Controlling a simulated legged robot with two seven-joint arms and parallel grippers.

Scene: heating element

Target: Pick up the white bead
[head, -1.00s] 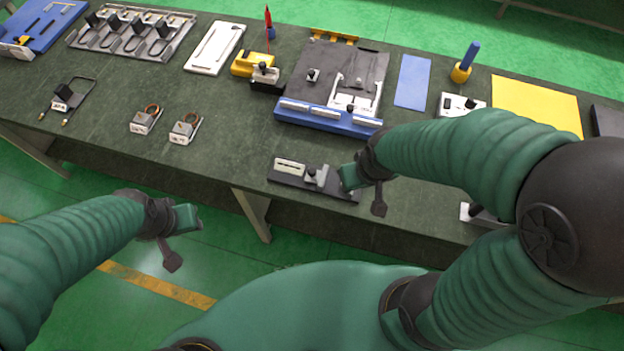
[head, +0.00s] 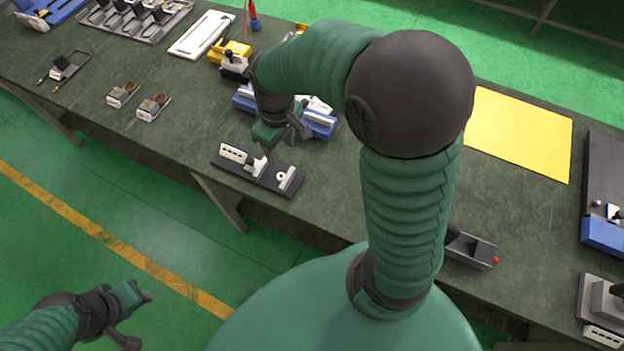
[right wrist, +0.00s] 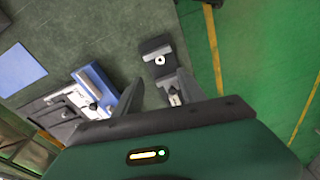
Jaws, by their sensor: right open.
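The white bead (head: 281,176) is a small white ring with a dark centre, near the right end of a black fixture (head: 232,168) at the table's front edge. It also shows in the right wrist view (right wrist: 160,60), beyond the fingertips. My right gripper (head: 265,150) hangs over the middle of the fixture, to the left of the bead in the head view. In the right wrist view its two dark fingers (right wrist: 160,84) are spread, and the bead is not held. My left gripper (head: 146,297) hangs over the floor, away from the table; its jaw gap is too small to read.
A blue-edged fixture (head: 318,124) stands just behind my right gripper. Two small grey blocks with coils (head: 122,94) lie to the left. A yellow sheet (head: 520,130) lies at the right. Bare table surface surrounds the black fixture at its left and right.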

